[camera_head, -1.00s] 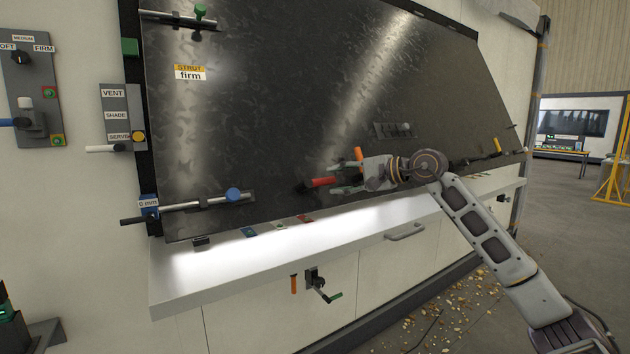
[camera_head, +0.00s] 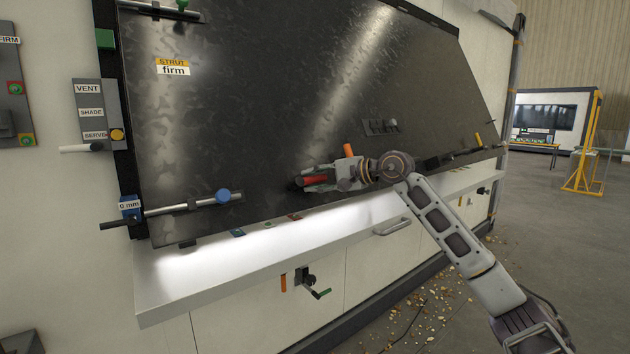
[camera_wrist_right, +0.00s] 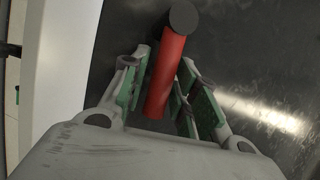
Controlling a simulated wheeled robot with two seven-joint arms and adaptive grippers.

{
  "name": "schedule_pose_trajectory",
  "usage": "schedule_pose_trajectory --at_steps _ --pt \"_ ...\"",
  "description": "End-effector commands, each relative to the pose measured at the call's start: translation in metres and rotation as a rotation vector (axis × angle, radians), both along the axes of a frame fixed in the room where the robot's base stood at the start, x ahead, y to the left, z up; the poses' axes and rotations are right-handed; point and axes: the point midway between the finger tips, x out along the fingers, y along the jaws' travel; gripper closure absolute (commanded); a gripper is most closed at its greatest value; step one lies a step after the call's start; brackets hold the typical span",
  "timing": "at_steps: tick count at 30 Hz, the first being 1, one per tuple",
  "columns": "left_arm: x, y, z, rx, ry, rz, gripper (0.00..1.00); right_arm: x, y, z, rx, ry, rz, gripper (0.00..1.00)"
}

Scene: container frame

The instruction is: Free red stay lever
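The red stay lever (camera_head: 316,181) has a red grip and a dark end, and lies near the lower edge of the dark sloped panel (camera_head: 250,110). My right gripper (camera_head: 305,181) reaches it from the right, with its fingers on both sides of the red grip. In the right wrist view the red lever (camera_wrist_right: 170,75) runs between the green finger pads of my right gripper (camera_wrist_right: 163,80). The fingers are apart, with narrow gaps beside the grip; any contact deeper in is hidden. My left gripper is not in view.
An orange handle (camera_head: 348,150) stands just above my right gripper. A lit white ledge (camera_head: 190,270) runs below the panel. A bar with a blue knob (camera_head: 223,195) is at the lower left.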

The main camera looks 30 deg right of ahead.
Motion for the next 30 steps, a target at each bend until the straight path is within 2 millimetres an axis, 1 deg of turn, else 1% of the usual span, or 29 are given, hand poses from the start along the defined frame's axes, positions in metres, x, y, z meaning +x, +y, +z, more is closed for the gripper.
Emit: schedule_pose_trajectory --at_steps 1,5,6,20,30 --pt "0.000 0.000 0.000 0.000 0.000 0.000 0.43 0.000 0.000 0.000 0.000 0.000 0.000 0.81" --pt "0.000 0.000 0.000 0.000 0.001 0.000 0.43 0.000 0.000 0.000 0.000 0.000 0.000 0.98" --pt "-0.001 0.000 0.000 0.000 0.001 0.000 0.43 0.000 0.000 0.000 0.000 0.000 0.000 1.00" --pt "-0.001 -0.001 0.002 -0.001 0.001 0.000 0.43 0.000 0.000 0.001 -0.016 0.000 0.008 1.00" --pt "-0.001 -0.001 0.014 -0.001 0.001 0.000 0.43 0.001 -0.004 0.009 -0.121 -0.007 0.056 1.00"
